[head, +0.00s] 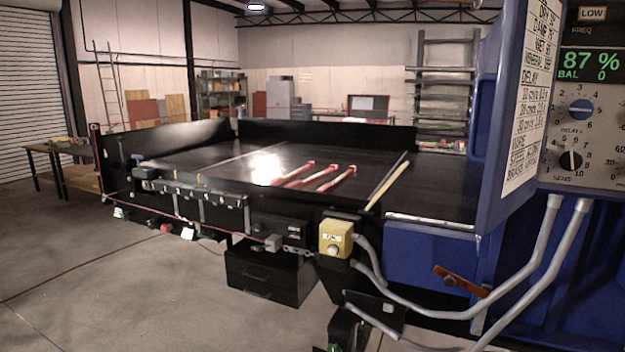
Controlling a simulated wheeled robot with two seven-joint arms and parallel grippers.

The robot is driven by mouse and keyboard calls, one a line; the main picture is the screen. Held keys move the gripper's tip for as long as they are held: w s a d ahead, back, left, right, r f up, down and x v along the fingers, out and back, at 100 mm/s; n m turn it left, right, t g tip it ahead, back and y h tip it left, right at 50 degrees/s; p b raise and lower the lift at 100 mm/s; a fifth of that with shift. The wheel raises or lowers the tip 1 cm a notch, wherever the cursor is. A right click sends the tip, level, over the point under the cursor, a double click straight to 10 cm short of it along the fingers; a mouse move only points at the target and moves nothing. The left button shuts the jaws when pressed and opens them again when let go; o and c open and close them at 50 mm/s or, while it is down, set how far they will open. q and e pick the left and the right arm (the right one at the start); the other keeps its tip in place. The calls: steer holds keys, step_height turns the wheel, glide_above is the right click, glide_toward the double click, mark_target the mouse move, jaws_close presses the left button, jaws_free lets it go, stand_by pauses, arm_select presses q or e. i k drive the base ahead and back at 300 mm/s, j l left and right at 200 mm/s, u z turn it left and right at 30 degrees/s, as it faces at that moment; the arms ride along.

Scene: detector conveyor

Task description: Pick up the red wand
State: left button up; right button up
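Three slim red wands with pale stretches lie side by side on the black conveyor belt (225,165). They are a left wand (293,175), a middle wand (318,176) and a right wand (338,180). They lie slanted, their near ends toward the belt's front edge, with small gaps between them. I cannot tell which one is the task's red wand. Neither of my grippers can be made out in the head view, and nothing is seen touching the wands.
A tan strip (388,186) lies beside a dark bar right of the wands. A yellow switch box (336,239) and grey conduits (440,308) are on the near side. The blue detector housing (497,120) with its control panel (592,100) stands at right. Open floor (110,290) lies at left.

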mark_target(298, 184)
steer(key=z, duration=0.4)
steer(key=i+j+z, duration=0.25)
steer(key=j+z, duration=0.2)
steer(key=j, duration=0.15)
steer(key=i+j+z, duration=0.1)
steer(key=j+z, duration=0.15)
steer(key=i+j+z, duration=0.2)
steer(key=j, duration=0.25)
steer(key=k, duration=0.1)
